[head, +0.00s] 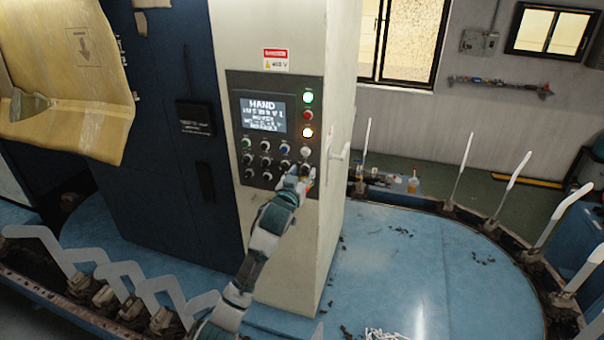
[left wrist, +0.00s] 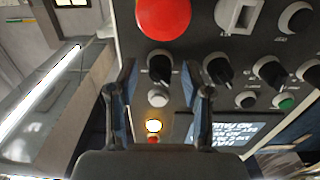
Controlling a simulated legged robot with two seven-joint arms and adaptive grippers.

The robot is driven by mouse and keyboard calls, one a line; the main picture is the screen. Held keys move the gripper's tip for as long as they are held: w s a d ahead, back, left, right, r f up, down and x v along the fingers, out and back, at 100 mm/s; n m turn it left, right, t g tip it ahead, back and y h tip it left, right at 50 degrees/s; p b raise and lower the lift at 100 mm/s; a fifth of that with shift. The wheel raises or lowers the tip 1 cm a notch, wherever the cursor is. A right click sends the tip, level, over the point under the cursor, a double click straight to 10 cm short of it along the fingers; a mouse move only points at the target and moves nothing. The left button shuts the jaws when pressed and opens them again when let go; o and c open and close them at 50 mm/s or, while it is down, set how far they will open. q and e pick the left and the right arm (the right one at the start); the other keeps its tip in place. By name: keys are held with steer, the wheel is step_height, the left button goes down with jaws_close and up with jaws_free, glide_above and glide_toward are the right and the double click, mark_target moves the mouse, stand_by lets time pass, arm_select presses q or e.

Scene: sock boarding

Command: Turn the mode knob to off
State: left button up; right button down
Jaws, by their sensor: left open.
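The control panel (head: 236,88) is on the front of a cream cabinet, with several black rotary knobs below its screen (head: 263,103). The knob labels are too small to read, so I cannot tell which is the mode knob. My left gripper (head: 304,172) is at the panel's lower right and covers part of it. In the left wrist view the left gripper (left wrist: 159,70) is open. A black knob (left wrist: 159,66) shows between its two fingertips; I cannot tell whether they touch it. My right gripper is in neither view.
A large red button (left wrist: 163,17) lies close beyond the fingertips. Other black knobs (left wrist: 218,69) sit beside them. A blue round table (head: 400,270) with upright white boards (head: 512,175) surrounds the cabinet. The screen reads HAND.

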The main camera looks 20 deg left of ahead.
arm_select(q)
jaws_close()
steer(key=shift+m, duration=0.4)
steer(key=m, duration=0.4)
steer(key=shift+m, duration=2)
steer(key=shift+f, duration=0.1)
